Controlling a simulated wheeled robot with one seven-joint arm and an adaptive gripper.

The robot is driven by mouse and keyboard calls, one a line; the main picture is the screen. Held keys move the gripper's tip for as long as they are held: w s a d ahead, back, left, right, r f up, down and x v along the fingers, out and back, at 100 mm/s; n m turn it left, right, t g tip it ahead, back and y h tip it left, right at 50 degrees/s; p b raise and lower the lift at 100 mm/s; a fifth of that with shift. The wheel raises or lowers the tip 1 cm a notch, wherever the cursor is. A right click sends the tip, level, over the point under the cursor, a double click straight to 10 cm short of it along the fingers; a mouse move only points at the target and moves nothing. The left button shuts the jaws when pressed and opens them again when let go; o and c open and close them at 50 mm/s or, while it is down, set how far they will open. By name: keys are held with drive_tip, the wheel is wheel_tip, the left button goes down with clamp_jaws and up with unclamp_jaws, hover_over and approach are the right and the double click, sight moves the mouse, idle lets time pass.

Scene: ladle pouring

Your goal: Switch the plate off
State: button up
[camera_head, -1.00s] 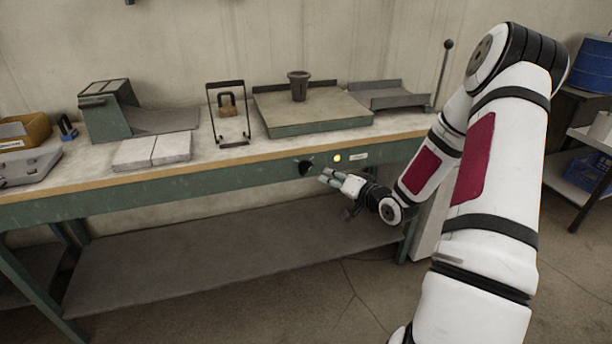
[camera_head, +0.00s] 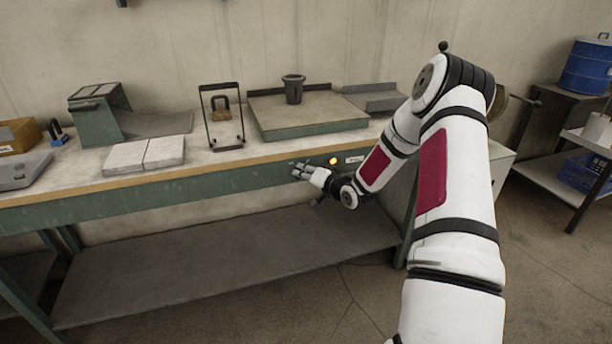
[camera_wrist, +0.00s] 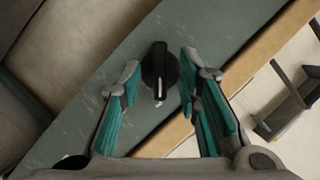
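The plate (camera_head: 268,128) is a flat grey slab with a green side on the bench top, and a dark crucible (camera_head: 293,89) stands on it. On the bench's green front rail, an indicator lamp (camera_head: 333,161) glows orange beside a small white label (camera_head: 354,159). The black knob (camera_wrist: 159,70) shows in the wrist view with a light pointer mark; in the head view my gripper hides it. My gripper (camera_head: 299,170) is in front of the rail. In the wrist view its teal-padded fingers (camera_wrist: 165,108) are spread apart, with the knob between and beyond them; contact is not visible.
A wire frame holder (camera_head: 222,117), two pale blocks (camera_head: 144,155) and a green machine (camera_head: 97,117) stand on the bench left of the plate. A grey tray (camera_head: 375,98) is to its right. The lower shelf (camera_head: 220,260) is bare.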

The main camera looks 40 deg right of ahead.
clamp_jaws()
drive_tip(key=shift+w+a+f+n+g+h+b, duration=0.1)
drive_tip(key=shift+a+n+g+h+b, duration=0.2)
drive_tip(key=shift+n+h+b, duration=1.5)
drive_tip(key=shift+s+a+r+n+g+h+b, duration=0.1)
drive_tip(key=shift+n+g+h+b, duration=0.55)
drive_tip(key=shift+n+b, duration=2.05)
drive_tip(key=shift+w+a+f+n+g+h+b, duration=0.1)
drive_tip(key=shift+a+n+g+h+b, duration=0.1)
drive_tip(key=shift+n+h+b, duration=2)
drive_tip(key=shift+m+y+b, duration=0.4)
drive_tip(key=shift+y+b, duration=0.2)
drive_tip(key=shift+y, duration=0.05)
